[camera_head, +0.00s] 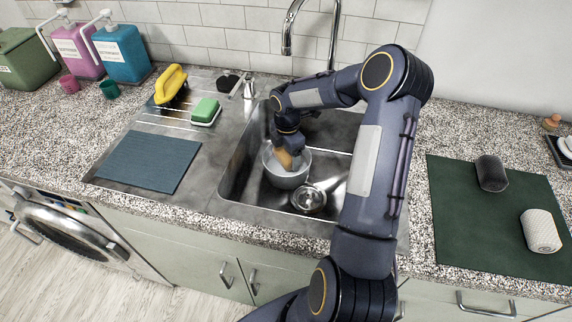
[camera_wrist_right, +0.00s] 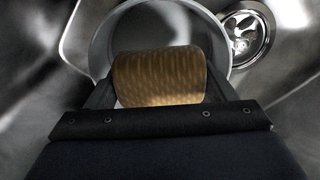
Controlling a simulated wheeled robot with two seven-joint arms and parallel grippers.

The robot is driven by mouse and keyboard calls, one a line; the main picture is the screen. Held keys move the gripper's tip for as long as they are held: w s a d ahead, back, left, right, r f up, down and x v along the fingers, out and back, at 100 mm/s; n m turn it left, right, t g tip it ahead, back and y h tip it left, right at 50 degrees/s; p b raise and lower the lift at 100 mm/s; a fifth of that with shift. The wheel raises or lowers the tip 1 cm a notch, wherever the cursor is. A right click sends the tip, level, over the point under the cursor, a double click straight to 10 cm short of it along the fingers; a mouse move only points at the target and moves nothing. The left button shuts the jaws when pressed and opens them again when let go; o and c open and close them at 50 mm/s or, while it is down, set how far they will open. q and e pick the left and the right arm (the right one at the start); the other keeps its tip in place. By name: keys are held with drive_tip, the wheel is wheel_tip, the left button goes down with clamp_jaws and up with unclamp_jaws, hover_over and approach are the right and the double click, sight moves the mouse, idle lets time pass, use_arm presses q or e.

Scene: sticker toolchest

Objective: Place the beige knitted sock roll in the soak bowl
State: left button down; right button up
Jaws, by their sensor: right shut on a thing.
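The beige knitted sock roll (camera_wrist_right: 158,78) is between the fingers of my right gripper (camera_wrist_right: 155,92), which is shut on it. In the head view the sock roll (camera_head: 285,160) shows under my right gripper (camera_head: 290,152), at the mouth of the soak bowl. The grey soak bowl (camera_head: 284,181) stands in the sink basin. Its rim (camera_wrist_right: 99,45) shows behind the roll in the wrist view. I cannot tell whether the roll touches the bowl. My left gripper is not in view.
The sink drain (camera_head: 308,199) is at the bowl's lower right. A dark roll (camera_head: 491,173) and a white roll (camera_head: 540,231) lie on a green mat (camera_head: 460,239) at right. A green sponge (camera_head: 205,110) and yellow brush (camera_head: 171,84) sit on the drainboard. The faucet (camera_head: 288,43) stands behind.

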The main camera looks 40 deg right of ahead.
drive_tip(key=shift+f, duration=2.3)
drive_tip(key=shift+f, duration=0.2)
drive_tip(key=o, duration=0.7)
